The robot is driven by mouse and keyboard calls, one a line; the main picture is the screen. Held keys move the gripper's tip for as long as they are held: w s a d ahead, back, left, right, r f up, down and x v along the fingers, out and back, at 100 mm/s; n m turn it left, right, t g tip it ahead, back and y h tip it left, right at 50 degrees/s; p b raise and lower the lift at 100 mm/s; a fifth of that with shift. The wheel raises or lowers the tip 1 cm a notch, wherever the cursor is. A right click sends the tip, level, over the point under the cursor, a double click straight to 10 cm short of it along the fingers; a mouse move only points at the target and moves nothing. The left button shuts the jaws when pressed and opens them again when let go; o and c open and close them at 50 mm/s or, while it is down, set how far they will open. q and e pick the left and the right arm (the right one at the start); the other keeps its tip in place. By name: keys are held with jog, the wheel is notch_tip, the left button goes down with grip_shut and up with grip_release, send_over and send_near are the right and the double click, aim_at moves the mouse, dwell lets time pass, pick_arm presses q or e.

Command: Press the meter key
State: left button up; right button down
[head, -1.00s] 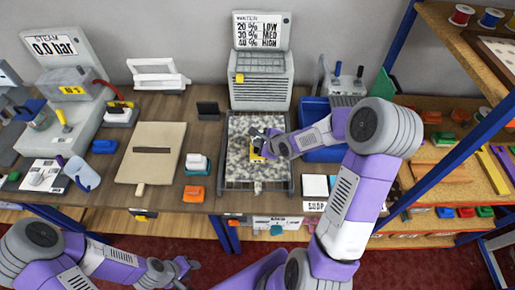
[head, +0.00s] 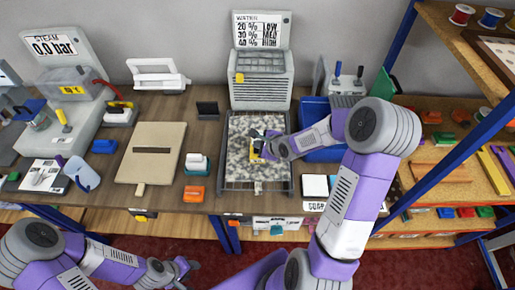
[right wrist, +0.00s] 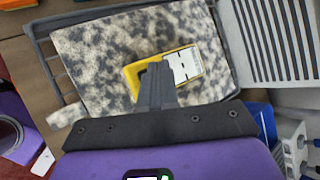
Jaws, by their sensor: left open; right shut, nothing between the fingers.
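The yellow meter (right wrist: 178,68) lies on a speckled grey-and-white rug piece (right wrist: 90,50). In the right wrist view its pale face shows black marks, too small to read. My right gripper (right wrist: 154,68) is shut and empty, with its fingertips over the meter's left part; I cannot tell whether they touch it. In the head view the meter (head: 257,151) is partly hidden by my right gripper (head: 262,140). The rug (head: 240,175) lies in a grey frame tray in front of the vented unit. My left gripper (head: 184,268) is open and empty, low in front of the table.
A vented grey unit (head: 262,92) with a sign listing 20, 30 and 40 % stands behind the tray. A blue bin (head: 318,152) is right of the tray. An orange block (head: 194,194) and a beige board (head: 150,155) lie to the left. A steam unit stands far left.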

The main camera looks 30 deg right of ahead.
jog(key=shift+f+b, duration=0.3)
jog(key=shift+f, duration=0.2)
dwell(0.4)
jog(key=shift+r, duration=0.1)
jog(key=shift+r+p, duration=0.85)
jog(key=shift+p, duration=0.25)
notch_tip(320, 180, up, 5)
jog(key=p, duration=0.5)
dwell(0.6)
